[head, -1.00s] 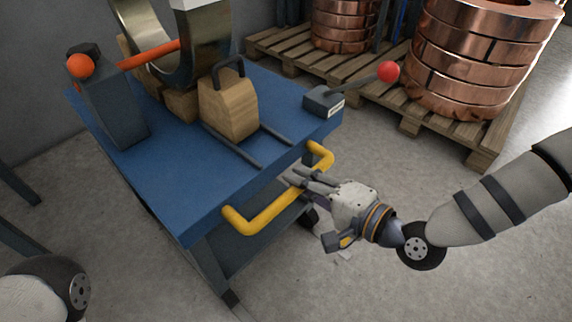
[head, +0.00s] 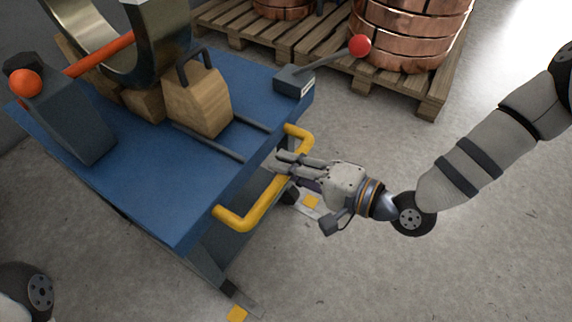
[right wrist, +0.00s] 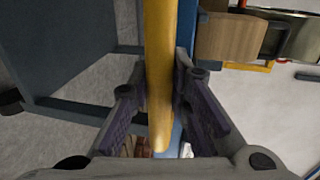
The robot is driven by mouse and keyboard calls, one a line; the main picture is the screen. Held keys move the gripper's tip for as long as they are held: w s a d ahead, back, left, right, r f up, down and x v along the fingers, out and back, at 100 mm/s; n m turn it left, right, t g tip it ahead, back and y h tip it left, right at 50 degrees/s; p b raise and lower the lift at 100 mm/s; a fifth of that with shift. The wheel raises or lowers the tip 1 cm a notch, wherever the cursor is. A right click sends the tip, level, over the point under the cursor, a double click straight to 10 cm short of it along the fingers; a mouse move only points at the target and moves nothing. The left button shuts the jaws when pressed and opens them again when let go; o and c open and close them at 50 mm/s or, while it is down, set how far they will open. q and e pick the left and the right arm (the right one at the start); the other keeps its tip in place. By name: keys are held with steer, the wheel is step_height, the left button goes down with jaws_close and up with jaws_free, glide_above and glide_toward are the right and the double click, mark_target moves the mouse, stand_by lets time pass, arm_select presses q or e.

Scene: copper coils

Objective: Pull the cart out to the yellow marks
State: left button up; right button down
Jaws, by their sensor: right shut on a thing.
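The cart (head: 125,190) has a blue top and a yellow handle (head: 250,213) on its near right side. My right gripper (head: 281,165) is shut on the handle bar. In the right wrist view the handle (right wrist: 160,60) runs between the two fingers of the gripper (right wrist: 166,95). Two yellow marks lie on the floor: one (head: 237,314) near the cart's front foot, the other (head: 311,202) beside the cart under my right gripper. Of my left arm only a rounded link shows at the lower left; its gripper is out of view.
On the cart stand a wooden block (head: 203,103) with a dark handle, a metal ring (head: 160,50), and a lever with a red knob (head: 360,46). Copper coils (head: 410,30) sit on a wooden pallet (head: 437,92) at the back right. Floor at the lower right is clear.

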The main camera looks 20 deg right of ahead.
steer(key=c, duration=1.9)
jaws_free()
steer(key=shift+s+d+f, duration=0.1)
steer(key=shift+s+f, duration=0.05)
steer(key=shift+c, duration=0.2)
steer(key=o, duration=0.5)
steer(key=shift+s+d, duration=0.1)
steer(key=shift+d, duration=0.05)
steer(key=shift+c, duration=0.2)
steer(key=v, duration=1.2)
